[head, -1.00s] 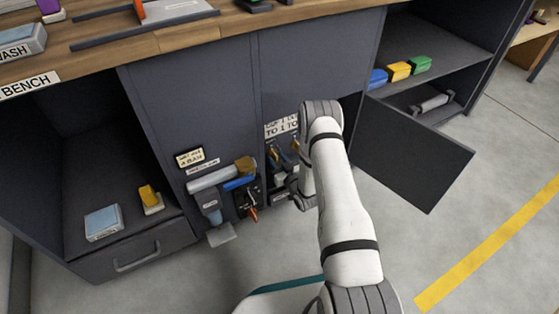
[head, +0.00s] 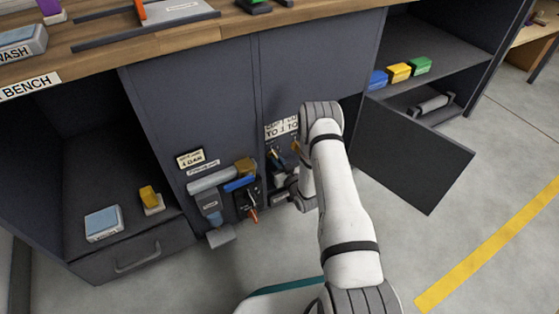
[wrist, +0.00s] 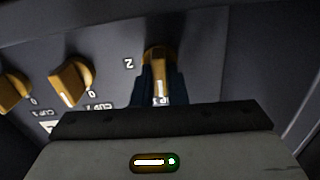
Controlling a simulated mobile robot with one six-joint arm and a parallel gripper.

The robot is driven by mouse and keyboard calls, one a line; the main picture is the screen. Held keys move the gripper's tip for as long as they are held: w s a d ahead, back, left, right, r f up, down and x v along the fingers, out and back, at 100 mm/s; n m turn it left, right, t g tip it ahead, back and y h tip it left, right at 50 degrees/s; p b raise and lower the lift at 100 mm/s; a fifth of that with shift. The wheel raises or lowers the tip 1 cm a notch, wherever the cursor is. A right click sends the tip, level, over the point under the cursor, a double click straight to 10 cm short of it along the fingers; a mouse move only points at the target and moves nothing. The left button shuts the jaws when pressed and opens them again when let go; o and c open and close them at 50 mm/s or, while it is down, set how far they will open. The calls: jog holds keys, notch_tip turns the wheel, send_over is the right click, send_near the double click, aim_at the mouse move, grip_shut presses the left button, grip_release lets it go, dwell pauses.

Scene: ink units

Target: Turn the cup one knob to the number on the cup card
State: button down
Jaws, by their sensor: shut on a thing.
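In the wrist view, my gripper (wrist: 158,88) is shut on a gold knob (wrist: 158,55), with one dark blue finger at each side. Its name label is mostly hidden by the fingers and palm, so I cannot be sure which cup it belongs to. A figure that looks like a 2 is printed just left of it. Two more gold knobs, the nearer one (wrist: 72,82) and the farther one (wrist: 13,90), sit to the left with inverted labels. In the head view, a pale card (head: 281,128) hangs above the knobs; its number is not clearly readable.
An open dark door (head: 415,160) stands right of my arm. A grey-and-blue dispenser (head: 212,180) and a small lever panel (head: 248,198) are left of the knobs. Blue, yellow and green blocks (head: 398,71) sit on the right shelf. The floor in front is clear.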

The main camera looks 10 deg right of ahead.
jog(key=m, duration=0.4)
jog(key=shift+w+d+m, duration=0.15)
jog(key=shift+d+m, duration=0.25)
jog(key=shift+m, duration=1.7)
jog(key=shift+w, duration=0.1)
jog(key=c, duration=1.4)
grip_release()
jog(key=shift+c, duration=0.2)
jog(key=shift+a, duration=0.2)
